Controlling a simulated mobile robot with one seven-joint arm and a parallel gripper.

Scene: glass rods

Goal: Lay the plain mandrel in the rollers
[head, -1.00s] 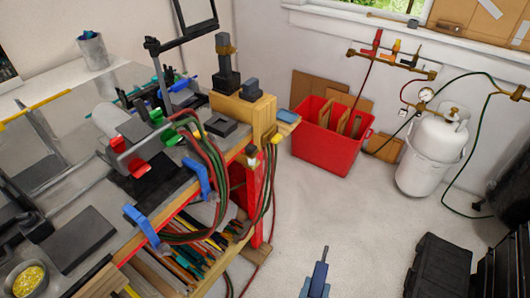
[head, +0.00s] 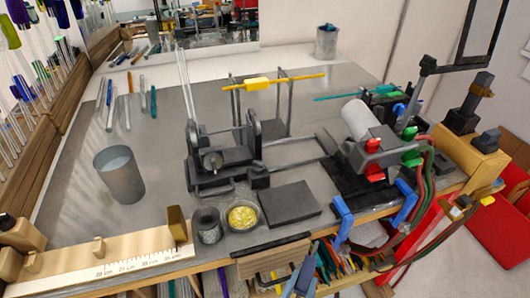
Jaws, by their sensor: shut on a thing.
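My gripper (head: 304,272) shows small at the bottom edge of the head view, in front of the bench. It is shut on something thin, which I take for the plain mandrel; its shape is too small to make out. On the bench, a dark stand with uprights (head: 222,160) is left of centre. Behind it, a yellow rod with a yellow block (head: 257,84) lies across two thin grey supports. I cannot tell which of these are the rollers. My gripper is apart from both.
A grey cup (head: 119,176) stands at the left, and a bowl of yellow bits (head: 243,217) near the front. A dark block (head: 289,205) lies beside it.

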